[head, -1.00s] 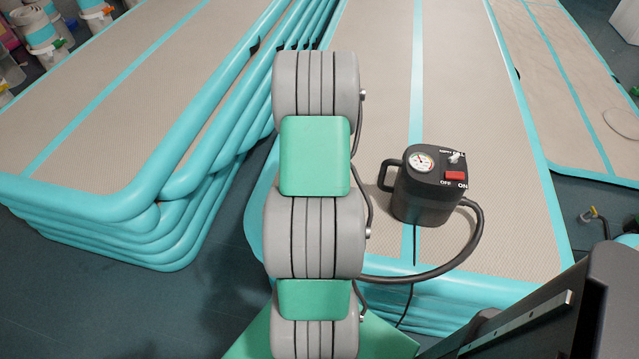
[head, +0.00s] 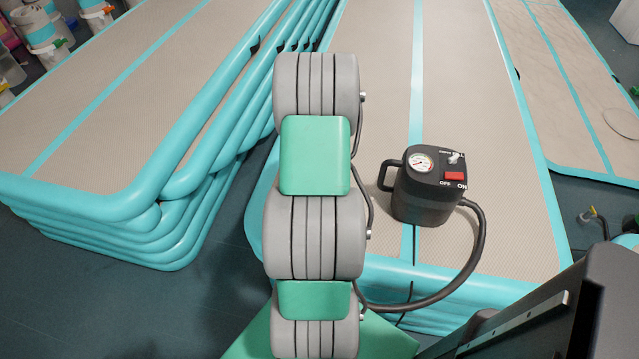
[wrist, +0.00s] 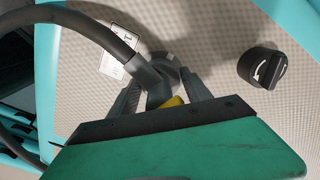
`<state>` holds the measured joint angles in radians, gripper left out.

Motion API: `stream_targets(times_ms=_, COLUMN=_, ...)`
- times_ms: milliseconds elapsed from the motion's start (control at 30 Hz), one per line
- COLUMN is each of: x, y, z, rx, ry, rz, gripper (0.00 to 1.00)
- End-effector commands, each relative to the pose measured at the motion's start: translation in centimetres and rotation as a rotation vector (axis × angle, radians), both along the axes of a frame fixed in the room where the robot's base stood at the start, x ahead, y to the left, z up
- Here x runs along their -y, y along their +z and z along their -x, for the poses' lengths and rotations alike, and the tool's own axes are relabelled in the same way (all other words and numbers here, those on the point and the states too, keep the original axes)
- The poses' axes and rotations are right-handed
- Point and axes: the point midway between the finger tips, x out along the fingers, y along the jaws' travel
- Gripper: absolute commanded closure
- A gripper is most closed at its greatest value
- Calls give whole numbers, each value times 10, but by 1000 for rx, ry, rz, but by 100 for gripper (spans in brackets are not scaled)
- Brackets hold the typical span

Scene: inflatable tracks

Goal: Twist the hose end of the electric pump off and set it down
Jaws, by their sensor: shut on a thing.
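The black electric pump (head: 425,185), with a gauge and a red switch, stands upright on the beige track in the head view. Its hose (head: 478,245) leaves the pump's right side and curves down to the left behind my arm. In the wrist view the hose (wrist: 85,22) arcs in from the upper left to a grey hose end (wrist: 147,75). My gripper (wrist: 163,90) is shut on this hose end. A round grey fitting (wrist: 166,68) shows around its far end; whether they are still joined I cannot tell. The head view hides my gripper behind my arm.
A black cap (wrist: 264,67) with white arrows lies on the track to the right in the wrist view. A white tag (wrist: 116,60) is beside the hose. Stacked tracks (head: 110,215) stand at left. Bare track (head: 480,110) surrounds the pump.

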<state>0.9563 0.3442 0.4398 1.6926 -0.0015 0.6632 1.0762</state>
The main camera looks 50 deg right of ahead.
Motion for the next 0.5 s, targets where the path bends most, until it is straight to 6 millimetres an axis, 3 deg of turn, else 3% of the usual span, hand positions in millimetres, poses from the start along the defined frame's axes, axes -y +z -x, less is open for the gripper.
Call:
stream_targets(times_ms=133, x=0, y=1, z=0, rx=1, ry=77, rz=1, gripper=87)
stream_targets(times_ms=300, x=0, y=1, z=0, rx=1, ry=346, rz=1, gripper=87)
stream_targets(times_ms=500, x=0, y=0, z=0, rx=1, ry=396, rz=1, gripper=87)
